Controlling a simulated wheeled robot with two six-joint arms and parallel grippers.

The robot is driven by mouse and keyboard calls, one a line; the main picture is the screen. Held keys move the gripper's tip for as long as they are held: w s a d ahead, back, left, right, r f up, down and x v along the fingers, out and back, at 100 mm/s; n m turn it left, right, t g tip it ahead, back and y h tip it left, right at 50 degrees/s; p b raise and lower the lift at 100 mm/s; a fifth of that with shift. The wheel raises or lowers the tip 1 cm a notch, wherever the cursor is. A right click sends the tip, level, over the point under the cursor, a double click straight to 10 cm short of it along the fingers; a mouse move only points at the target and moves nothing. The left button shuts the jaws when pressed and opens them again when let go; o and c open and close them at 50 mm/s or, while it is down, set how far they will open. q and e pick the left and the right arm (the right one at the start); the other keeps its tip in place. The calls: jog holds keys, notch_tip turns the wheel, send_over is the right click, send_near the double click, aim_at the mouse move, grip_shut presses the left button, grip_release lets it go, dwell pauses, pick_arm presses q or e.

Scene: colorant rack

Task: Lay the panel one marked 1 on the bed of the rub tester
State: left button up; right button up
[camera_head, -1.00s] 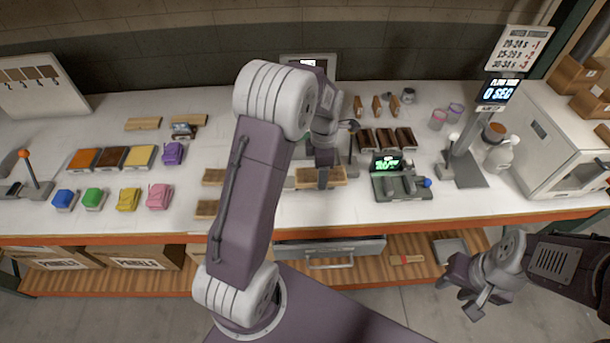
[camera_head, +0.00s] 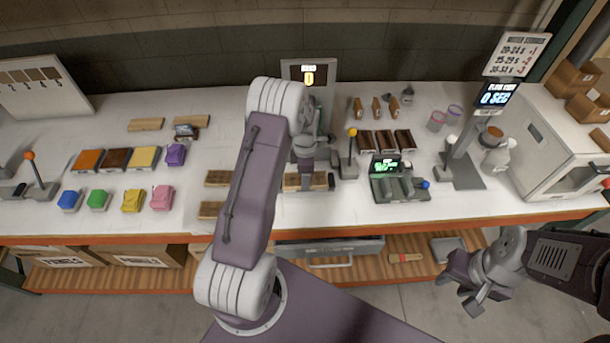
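My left arm reaches from the bottom middle to the bench. Its gripper (camera_head: 312,172) is low over a wooden panel (camera_head: 291,184) near the front of the bench. The gripper hides part of this panel, and I cannot tell whether its fingers are open or shut on it. No mark 1 is legible. A grey machine behind, with a display reading 0 (camera_head: 308,77) and a yellow-knobbed lever (camera_head: 350,150), looks like the rub tester; my arm hides its bed. My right gripper (camera_head: 469,286) is open and empty in front of the bench at right.
Other wooden panels (camera_head: 211,210) lie left of the gripper, partly behind my arm. A grey device with a green screen (camera_head: 388,168) stands to the right. A stand with a timer (camera_head: 465,175) is further right. Coloured blocks and pouches (camera_head: 131,200) fill the left.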

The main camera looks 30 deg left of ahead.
pick_arm(q)
jog(key=shift+f, duration=0.15)
jog(key=o, duration=1.4)
jog(key=shift+o, duration=0.2)
